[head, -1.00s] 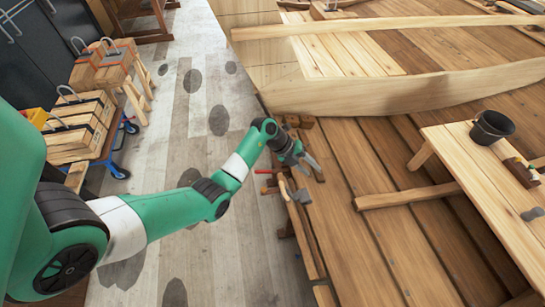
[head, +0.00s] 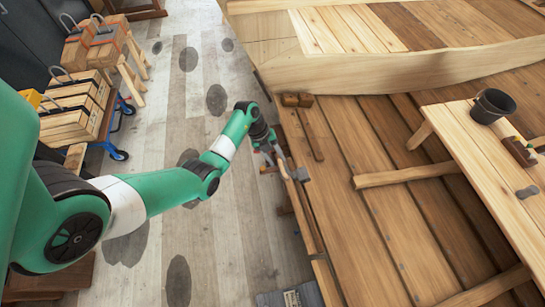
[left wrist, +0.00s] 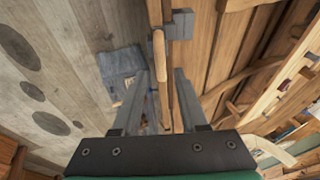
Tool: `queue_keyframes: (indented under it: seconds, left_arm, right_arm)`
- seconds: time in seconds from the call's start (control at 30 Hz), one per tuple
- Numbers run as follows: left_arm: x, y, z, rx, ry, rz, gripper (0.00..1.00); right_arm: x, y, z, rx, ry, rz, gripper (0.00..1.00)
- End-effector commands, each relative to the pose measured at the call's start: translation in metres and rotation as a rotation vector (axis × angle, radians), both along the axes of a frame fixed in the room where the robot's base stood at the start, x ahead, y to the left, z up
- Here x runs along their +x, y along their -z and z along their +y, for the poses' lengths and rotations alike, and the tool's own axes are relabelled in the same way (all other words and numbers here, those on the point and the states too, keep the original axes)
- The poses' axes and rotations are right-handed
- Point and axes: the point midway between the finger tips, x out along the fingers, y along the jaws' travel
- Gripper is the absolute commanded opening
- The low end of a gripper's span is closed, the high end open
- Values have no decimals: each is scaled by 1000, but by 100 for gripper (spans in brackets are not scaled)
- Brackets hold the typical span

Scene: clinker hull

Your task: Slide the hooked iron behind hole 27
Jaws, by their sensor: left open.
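My left gripper (head: 272,150) is over the left edge of the plank platform, pointing down beside the tools there. In the left wrist view its two fingers (left wrist: 160,78) are apart, with nothing clearly held between them. Just past the fingertips is a hammer-like tool with a grey block head (left wrist: 181,24) and a pale wooden handle (left wrist: 159,55). Its grey head also shows in the head view (head: 300,174). I cannot make out the hooked iron for certain. The wooden hull (head: 400,75) lies at the top; no numbered hole is legible. My right gripper is not in view.
A workbench (head: 475,150) with a dark bucket (head: 492,105) stands at the right. Weighted wooden boxes (head: 75,105) sit on a blue trolley at the left. A grey slab (head: 290,298) lies at the bottom. The planks (head: 370,200) between platform edge and bench are mostly clear.

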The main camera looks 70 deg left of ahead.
Motion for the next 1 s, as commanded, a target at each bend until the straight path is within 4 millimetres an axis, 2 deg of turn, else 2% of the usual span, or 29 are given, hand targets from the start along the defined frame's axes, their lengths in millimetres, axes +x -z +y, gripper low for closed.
queue_keyframes:
  seconds: [0.03,0.13,0.4,0.67,0.7,0.93,1.0]
  left_arm:
    - [2,13,-2,1,1,-2,42]
    - [6,23,-5,1,1,-2,42]
    - [14,41,-12,0,1,-1,42]
    - [15,41,-13,1,0,-2,42]
    - [15,41,-13,1,0,-2,41]
    - [15,41,-13,1,0,-2,0]
    - [15,41,-13,1,0,-2,0]
  right_arm:
    - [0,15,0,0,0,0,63]
    - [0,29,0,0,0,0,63]
    - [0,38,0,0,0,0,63]
    - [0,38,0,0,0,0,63]
    - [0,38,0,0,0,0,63]
    - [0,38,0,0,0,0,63]
    - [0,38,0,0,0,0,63]
